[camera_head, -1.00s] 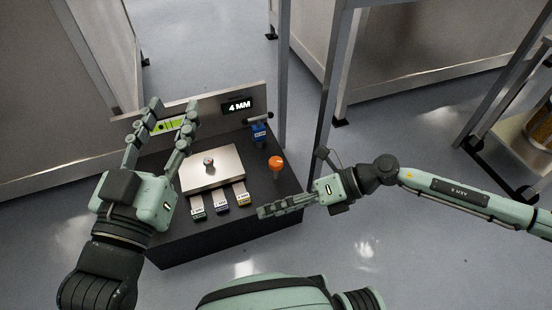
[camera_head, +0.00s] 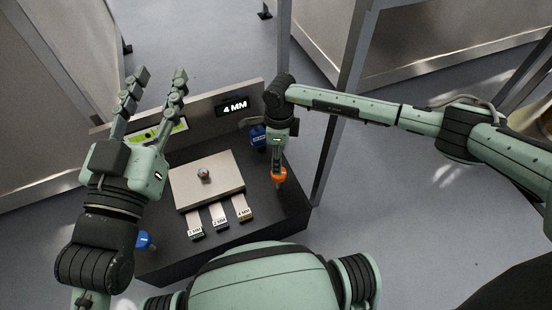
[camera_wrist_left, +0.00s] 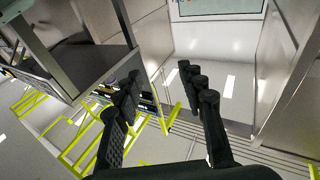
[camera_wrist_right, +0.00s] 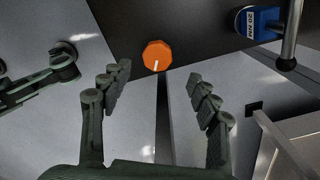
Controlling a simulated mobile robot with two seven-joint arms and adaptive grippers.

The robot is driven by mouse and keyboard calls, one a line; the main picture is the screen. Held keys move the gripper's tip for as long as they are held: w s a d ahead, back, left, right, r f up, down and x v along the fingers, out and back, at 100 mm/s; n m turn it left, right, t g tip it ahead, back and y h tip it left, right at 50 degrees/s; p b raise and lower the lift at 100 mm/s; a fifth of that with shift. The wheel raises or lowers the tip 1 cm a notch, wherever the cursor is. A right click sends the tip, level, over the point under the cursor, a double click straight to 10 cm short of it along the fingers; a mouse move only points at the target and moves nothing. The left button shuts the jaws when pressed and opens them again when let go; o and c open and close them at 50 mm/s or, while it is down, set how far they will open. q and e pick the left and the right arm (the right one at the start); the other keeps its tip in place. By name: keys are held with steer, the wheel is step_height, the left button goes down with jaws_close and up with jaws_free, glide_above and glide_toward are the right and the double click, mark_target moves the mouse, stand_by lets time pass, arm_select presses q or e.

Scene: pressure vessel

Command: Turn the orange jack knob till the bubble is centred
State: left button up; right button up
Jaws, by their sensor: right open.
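The orange jack knob (camera_head: 279,176) stands on the dark bench at its right side, partly covered by my right gripper (camera_head: 278,164). In the right wrist view the knob (camera_wrist_right: 157,56) has a pale line on its top and lies ahead of the open fingertips (camera_wrist_right: 157,82), which hold nothing. A yellow-green level strip (camera_head: 178,127) is on the back panel, partly hidden by my left fingers; I cannot make out its bubble. My left gripper (camera_head: 160,78) is open and empty, raised in front of the panel. It also shows open in the left wrist view (camera_wrist_left: 162,78).
A display (camera_head: 235,106) reads 4 MM. A blue lock block with a metal bar (camera_wrist_right: 262,20) is near the knob. A pale plate (camera_head: 230,170) and several labelled tabs (camera_head: 219,217) lie mid-bench. A metal post (camera_head: 338,130) rises close to the right arm.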

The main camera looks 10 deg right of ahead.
mark_target(275, 178)
steer(key=f, duration=0.4)
steer(key=f+b, duration=0.1)
steer(key=f, duration=0.1)
steer(key=shift+s+f, duration=0.2)
steer(key=shift+s, duration=0.05)
steer(key=shift+f, duration=0.5)
arm_select(q)
steer(key=r+t, duration=0.1)
steer(key=s+r+t+h, duration=0.1)
steer(key=r, duration=0.1)
steer(key=s+r, duration=0.1)
steer(key=r, duration=0.1)
steer(key=shift+s+d+r+t, duration=0.1)
steer(key=shift+s+d+t, duration=0.05)
steer(key=shift+d+t, duration=0.2)
arm_select(e)
steer(key=c, duration=1.2)
steer(key=shift+o, duration=0.2)
steer(key=shift+m, duration=0.3)
